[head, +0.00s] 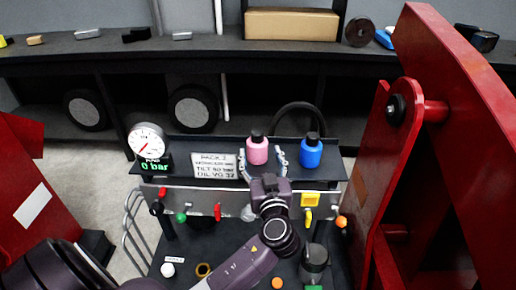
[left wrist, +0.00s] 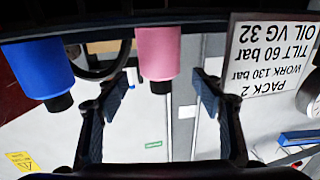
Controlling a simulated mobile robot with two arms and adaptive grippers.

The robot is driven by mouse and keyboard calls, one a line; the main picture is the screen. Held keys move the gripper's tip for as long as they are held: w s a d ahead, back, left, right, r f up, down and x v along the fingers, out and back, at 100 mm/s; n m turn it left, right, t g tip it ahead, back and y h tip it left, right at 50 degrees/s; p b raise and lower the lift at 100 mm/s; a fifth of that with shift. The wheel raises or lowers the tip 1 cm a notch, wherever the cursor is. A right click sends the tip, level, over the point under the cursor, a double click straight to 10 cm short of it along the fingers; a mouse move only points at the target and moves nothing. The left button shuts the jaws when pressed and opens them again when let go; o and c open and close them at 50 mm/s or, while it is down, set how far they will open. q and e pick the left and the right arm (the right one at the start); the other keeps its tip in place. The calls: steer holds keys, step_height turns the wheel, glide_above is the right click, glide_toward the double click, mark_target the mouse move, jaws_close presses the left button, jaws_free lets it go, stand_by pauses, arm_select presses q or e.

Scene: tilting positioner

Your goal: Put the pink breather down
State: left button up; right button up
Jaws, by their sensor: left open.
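The pink breather (head: 257,152), a pink bottle shape with a dark cap, stands upright on the dark shelf (head: 190,147) of the rack. My left gripper (head: 262,160) is in front of it, its fingers open on either side. In the left wrist view, which is upside down, the pink breather (left wrist: 158,52) shows between the spread fingers of my left gripper (left wrist: 160,97), with a visible gap on both sides. My right gripper is not in view.
A blue bottle (head: 311,153) stands close right of the pink one. A gauge (head: 147,141) and a sign (head: 214,164) are to the left. Valve handles line the panel below. A large red frame (head: 450,120) rises at the right.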

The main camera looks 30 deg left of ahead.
arm_select(q)
steer(key=b+v, duration=0.1)
steer(key=v, duration=0.5)
stand_by(0.3)
